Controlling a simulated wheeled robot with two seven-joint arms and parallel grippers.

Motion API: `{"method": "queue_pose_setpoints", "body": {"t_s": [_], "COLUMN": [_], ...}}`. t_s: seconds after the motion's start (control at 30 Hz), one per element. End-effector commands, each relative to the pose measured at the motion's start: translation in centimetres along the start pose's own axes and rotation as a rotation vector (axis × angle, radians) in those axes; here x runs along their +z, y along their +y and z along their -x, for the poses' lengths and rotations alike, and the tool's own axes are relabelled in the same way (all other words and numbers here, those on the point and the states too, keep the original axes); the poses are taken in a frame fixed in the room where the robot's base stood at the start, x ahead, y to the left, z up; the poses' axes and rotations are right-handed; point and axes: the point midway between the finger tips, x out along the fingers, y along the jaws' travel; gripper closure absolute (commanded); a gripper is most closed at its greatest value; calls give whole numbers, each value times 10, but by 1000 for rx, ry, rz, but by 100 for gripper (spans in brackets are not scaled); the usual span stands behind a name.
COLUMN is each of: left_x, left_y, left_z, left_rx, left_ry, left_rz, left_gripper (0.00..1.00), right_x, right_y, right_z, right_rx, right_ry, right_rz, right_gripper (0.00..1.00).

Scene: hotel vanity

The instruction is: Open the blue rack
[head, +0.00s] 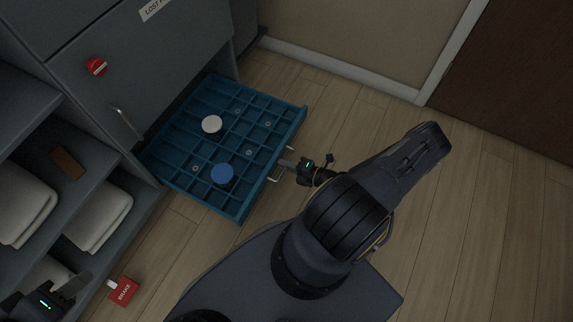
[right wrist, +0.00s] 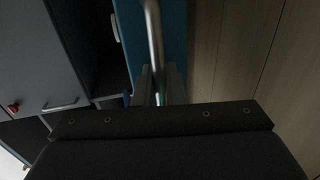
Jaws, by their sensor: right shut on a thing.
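The blue rack (head: 243,205) is a divided drawer pulled out of the grey cabinet near the floor. A white round-topped item (head: 212,125) and a blue round-topped item (head: 222,174) stand in its compartments. My right gripper (head: 284,168) is at the rack's front, shut on its metal handle (right wrist: 154,40), which runs between the fingers in the right wrist view. The blue front (right wrist: 174,40) shows behind the handle there. My left gripper (head: 72,284) is at the lower left by the shelves, away from the rack; its finger opening is unclear.
The grey cabinet (head: 150,75) has a door with a red knob (head: 96,67) and a metal handle (head: 127,124). Shelves with folded towels (head: 98,217) are at the left. A red labelled item (head: 123,291) lies near my left gripper. Wooden floor (head: 370,130) is clear to the right.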

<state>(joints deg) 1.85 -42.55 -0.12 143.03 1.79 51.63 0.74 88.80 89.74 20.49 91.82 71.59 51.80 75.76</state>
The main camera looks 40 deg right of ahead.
Motion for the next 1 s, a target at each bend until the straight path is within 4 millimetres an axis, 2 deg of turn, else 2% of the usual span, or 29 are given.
{"method": "queue_pose_setpoints", "body": {"t_s": [0.03, 0.07, 0.1, 0.33, 0.43, 0.8, 1.0], "left_x": [0, 0, 0, 0, -1, -7, -8], "left_y": [0, 0, 0, 0, 1, 6, 7], "left_z": [0, 0, 0, 0, 2, 14, 15], "left_rx": [0, 0, 0, 0, 0, 0, 0], "left_ry": [0, 0, 0, 0, 0, 0, 0], "left_rz": [0, 0, 0, 0, 0, 0, 0], "left_gripper": [64, 64, 64, 64, 64, 64, 64], "right_x": [0, 0, 0, 0, 0, 1, 0], "right_y": [0, 0, 0, 0, 0, 1, 0], "right_z": [0, 0, 0, 0, 6, 65, 78], "right_rx": [-1, -1, -1, -1, -2, -3, -2], "right_ry": [1, 1, 1, 0, -1, -1, 0], "right_rz": [0, 0, 0, 0, 1, 1, 1], "right_gripper": [100, 86, 85, 85, 85, 85, 85]}}
